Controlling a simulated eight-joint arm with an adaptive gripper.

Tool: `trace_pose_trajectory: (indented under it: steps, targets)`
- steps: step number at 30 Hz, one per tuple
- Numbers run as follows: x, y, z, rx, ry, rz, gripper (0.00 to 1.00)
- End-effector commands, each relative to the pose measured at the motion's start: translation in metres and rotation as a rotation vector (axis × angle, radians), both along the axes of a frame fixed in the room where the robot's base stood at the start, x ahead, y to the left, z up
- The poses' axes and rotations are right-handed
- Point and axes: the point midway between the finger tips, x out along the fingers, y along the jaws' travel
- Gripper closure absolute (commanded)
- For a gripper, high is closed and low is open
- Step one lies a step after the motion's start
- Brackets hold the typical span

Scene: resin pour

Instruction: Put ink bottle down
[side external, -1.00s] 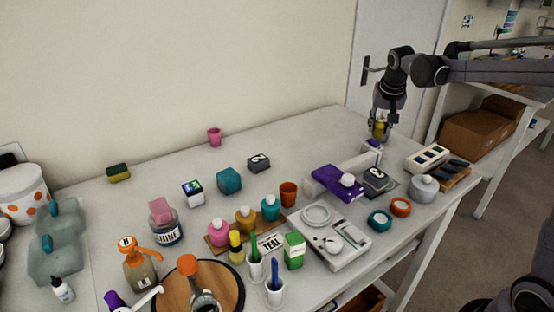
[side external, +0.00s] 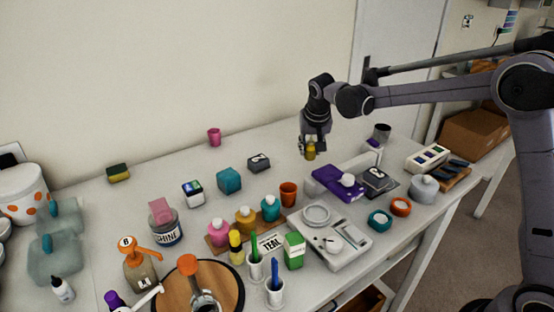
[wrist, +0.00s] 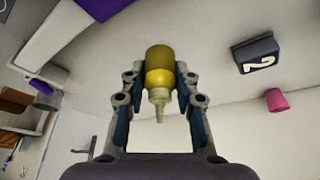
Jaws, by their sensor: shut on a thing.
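A yellow ink bottle (side external: 310,152) with a pale, narrow nozzle is in my gripper (side external: 310,147), above the back middle of the white table. In the wrist view the bottle (wrist: 160,67) sits between the two fingers of my gripper (wrist: 159,80), with its nozzle toward the wrist. The fingers are shut on its sides. The gap between bottle and table is hard to judge.
A dark box marked 2 (side external: 258,163) and a teal cube (side external: 229,180) stand left of my gripper. A dark cup (side external: 382,131) stands to the right, a pink cup (side external: 214,137) at the back.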

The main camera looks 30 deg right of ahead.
Motion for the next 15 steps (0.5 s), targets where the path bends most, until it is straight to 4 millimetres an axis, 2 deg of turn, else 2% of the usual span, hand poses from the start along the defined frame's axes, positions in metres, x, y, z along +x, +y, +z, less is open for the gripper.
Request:
trace_pose_trajectory:
  steps: [3,7,15]
  targets:
    - [0.006,0.009,-0.007,0.000,0.000,0.000,1.00]
    - [0.008,0.012,-0.013,0.000,0.000,-0.001,1.00]
    - [0.008,0.012,-0.046,0.001,0.000,-0.002,1.00]
